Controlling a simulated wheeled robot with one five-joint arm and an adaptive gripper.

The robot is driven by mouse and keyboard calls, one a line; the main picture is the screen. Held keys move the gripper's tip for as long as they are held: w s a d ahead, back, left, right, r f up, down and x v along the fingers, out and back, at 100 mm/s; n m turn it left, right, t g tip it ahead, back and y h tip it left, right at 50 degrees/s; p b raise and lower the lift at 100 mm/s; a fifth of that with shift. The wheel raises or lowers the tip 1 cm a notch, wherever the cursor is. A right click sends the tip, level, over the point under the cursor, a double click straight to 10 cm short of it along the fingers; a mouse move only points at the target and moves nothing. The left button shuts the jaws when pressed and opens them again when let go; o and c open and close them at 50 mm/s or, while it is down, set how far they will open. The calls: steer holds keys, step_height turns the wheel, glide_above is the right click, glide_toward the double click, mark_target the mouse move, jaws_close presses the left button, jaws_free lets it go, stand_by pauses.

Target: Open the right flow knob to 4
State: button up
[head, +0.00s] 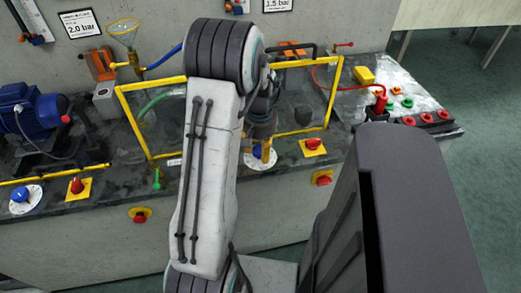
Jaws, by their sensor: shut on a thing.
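The right flow knob (255,153) is blue and sits on a round white dial at the front of the bench. My arm comes down over it, and my gripper (265,148) is shut on the knob from above. The gripper and arm cover much of the knob and dial, so the pointer and the numbers cannot be read. A second blue knob on a white dial (20,199) is at the far left of the bench.
A yellow frame (152,156) stands around the pump area behind the dial. Red knobs on yellow plates (313,146) sit right of the dial and at left (77,188). A blue motor (30,112) is at left. The floor at right is clear.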

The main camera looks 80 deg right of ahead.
steer(key=n, duration=0.6)
steer(key=shift+a+f+n+b, duration=0.2)
steer(key=shift+a+n+b, duration=0.1)
steer(key=shift+b, duration=0.1)
steer(key=n, duration=0.5)
steer(key=shift+s+n, duration=0.1)
steer(key=shift+n, duration=0.3)
steer(key=o, duration=1.2)
steer(key=shift+s+d+r, duration=0.1)
steer(key=shift+s, duration=0.05)
steer(key=shift+d+r, duration=0.1)
